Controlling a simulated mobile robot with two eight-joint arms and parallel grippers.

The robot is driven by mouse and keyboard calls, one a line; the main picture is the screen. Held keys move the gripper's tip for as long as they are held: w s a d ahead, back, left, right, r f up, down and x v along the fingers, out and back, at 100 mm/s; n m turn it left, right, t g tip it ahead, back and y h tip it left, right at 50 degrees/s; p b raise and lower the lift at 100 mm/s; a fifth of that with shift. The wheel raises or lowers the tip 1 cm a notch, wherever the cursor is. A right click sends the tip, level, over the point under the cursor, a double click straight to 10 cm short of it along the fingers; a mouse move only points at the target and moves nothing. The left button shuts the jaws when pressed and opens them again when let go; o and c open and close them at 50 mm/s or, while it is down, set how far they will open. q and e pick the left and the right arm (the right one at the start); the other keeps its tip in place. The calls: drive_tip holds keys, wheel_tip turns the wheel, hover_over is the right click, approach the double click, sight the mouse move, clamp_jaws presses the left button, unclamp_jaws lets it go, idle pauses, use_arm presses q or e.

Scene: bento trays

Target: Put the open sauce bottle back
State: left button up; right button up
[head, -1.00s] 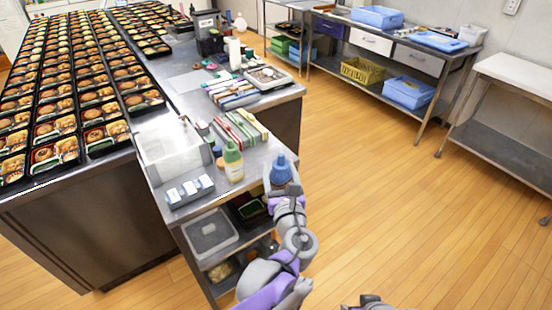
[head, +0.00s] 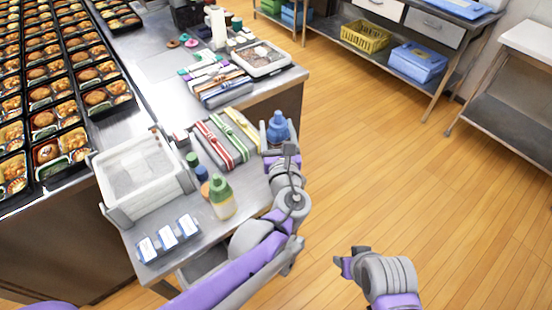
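A blue sauce bottle (head: 278,129) with a narrow nozzle stands upright between the fingers of my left gripper (head: 281,151), at the right edge of the steel worktable. The gripper appears shut on it and partly hides its lower part; whether its base touches the table cannot be seen. A second bottle with a green cap and pale yellow body (head: 222,199) stands on the table to the left of my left arm. My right gripper (head: 350,260) is low over the floor at the right, apart from everything; its finger gap is unclear.
On the worktable (head: 212,237) are small capped bottles (head: 197,167), colored banded boxes (head: 222,140), a clear-walled white bin (head: 142,178) and a labelled holder (head: 168,240). Rows of bento trays (head: 46,121) lie left. The floor at right is free.

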sight(277, 143)
use_arm(q)
drive_tip(key=f, duration=0.4)
drive_tip(key=shift+s+f+b, duration=0.15)
drive_tip(key=shift+s+b, duration=0.1)
drive_tip(key=shift+b, duration=0.1)
drive_tip(key=shift+w+f+b, duration=0.1)
drive_tip(key=shift+f+b, duration=0.3)
drive_tip(key=shift+f, duration=1.6)
drive_tip(key=shift+o, duration=1.1)
drive_tip(key=shift+f, duration=0.2)
drive_tip(key=o, duration=0.4)
drive_tip(key=shift+o, duration=0.2)
drive_tip(key=shift+r, duration=0.1)
drive_tip(key=shift+r, duration=0.2)
drive_tip(key=s+d, duration=0.1)
drive_tip(key=s, duration=1.1)
drive_tip(key=shift+d, duration=0.1)
